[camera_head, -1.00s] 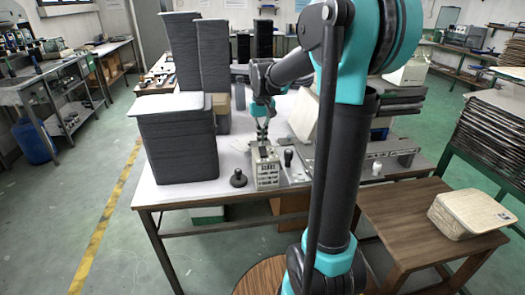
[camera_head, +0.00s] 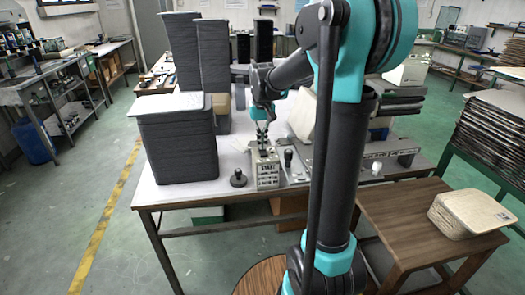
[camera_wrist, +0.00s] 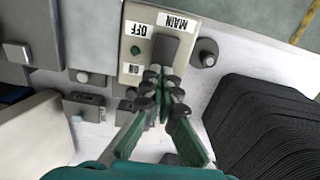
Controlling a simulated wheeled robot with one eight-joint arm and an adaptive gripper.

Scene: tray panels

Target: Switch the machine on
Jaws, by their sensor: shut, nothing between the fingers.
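A dark grey switch lever (camera_wrist: 161,52) sits beside the OFF label. My gripper (camera_head: 262,138) is just above the box, pointing down. In the wrist view my gripper (camera_wrist: 160,84) is shut and empty, its fingertips near the ON end of the lever. I cannot tell whether they touch it, and they hide part of the panel there.
A black knob (camera_head: 238,178) stands on the table left of the box, and another black knob (camera_head: 288,156) is to its right. Tall stacks of dark trays (camera_head: 178,145) stand close on the left. A small brown table (camera_head: 405,220) is at the right.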

